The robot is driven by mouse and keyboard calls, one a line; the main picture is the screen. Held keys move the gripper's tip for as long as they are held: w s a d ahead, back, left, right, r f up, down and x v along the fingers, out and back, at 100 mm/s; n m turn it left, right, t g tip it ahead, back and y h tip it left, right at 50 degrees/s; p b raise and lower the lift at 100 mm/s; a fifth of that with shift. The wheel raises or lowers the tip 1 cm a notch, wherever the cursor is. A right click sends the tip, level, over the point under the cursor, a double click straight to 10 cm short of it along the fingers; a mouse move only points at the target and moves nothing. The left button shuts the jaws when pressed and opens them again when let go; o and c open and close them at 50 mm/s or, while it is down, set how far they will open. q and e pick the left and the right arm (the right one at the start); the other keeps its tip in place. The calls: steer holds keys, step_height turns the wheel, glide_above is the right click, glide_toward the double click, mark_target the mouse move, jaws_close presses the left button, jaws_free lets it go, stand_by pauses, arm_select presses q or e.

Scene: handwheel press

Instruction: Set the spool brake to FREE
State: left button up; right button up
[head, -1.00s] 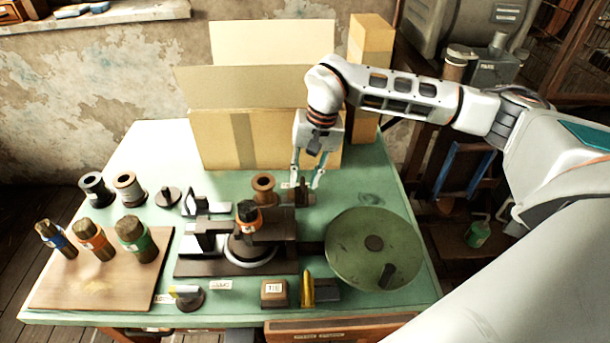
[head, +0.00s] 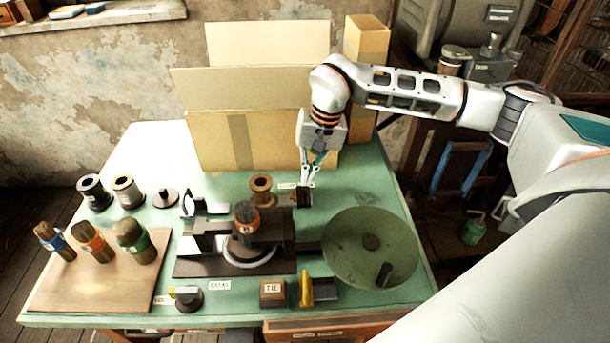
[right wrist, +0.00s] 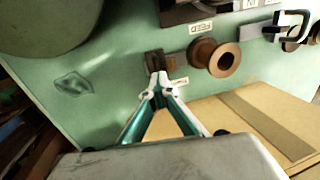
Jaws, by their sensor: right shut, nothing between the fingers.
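My right gripper (head: 306,185) points down at the back right of the green table, with its fingers together. Its tips are at a small dark block (head: 304,198), which I take to be the spool brake; the fingers partly hide it. In the right wrist view the fingertips (right wrist: 158,88) meet just beside the dark block (right wrist: 153,62), with nothing seen between them. A brown spool (head: 262,188) stands left of the block; it also shows in the right wrist view (right wrist: 222,60). A small label by the fingertips is too blurred to read. My left gripper is out of view.
Cardboard boxes (head: 215,150) stand close behind the gripper. The press (head: 247,240) with its round green handwheel (head: 352,252) is in front. The table is clear right of the block.

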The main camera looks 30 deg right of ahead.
steer(key=o, duration=0.7)
steer(key=shift+s+d+f, duration=0.25)
steer(key=shift+f, duration=0.05)
steer(key=shift+a, duration=0.1)
steer(key=w+v, duration=0.1)
steer(key=v, duration=1.1)
steer(key=shift+s+r, duration=0.25)
steer(key=shift+s, duration=0.05)
steer(key=shift+a+f, duration=0.1)
steer(key=shift+a, duration=0.05)
